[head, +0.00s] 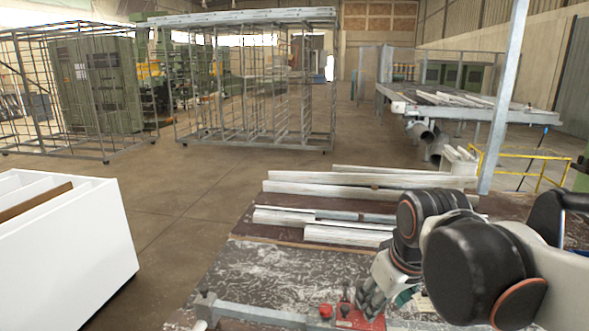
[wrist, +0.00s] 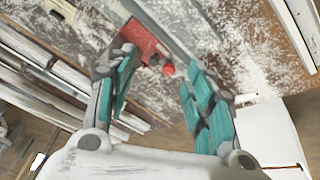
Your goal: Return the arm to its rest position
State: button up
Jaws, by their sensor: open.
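My gripper (head: 378,291) is above the worn bench top (head: 300,268), near its front, just over the red clamp (head: 352,318). In the wrist view my gripper (wrist: 158,88) has its teal-padded fingers spread wide, with nothing between them. The red clamp (wrist: 143,40) with its round red knob lies beyond the fingertips there. In the head view, part of my arm and gripper hides the right side of the bench. I cannot tell exactly how high the fingertips are above the clamp.
White profiles (head: 340,236) lie along the back of the bench. A metal bar (head: 250,312) runs along the front edge. A white bin (head: 65,250) stands at the left with floor between. A grey post (head: 503,100) rises behind the bench. Wire racks (head: 255,80) stand farther back.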

jog(key=s+d+f+m+t, duration=0.2)
jog(key=s+d+f+m, duration=0.1)
jog(key=s, duration=0.6)
jog(key=shift+s+d+f+m+t+b, duration=0.2)
jog(key=shift+f+m+t+b, duration=0.25)
jog(key=shift+m, duration=0.25)
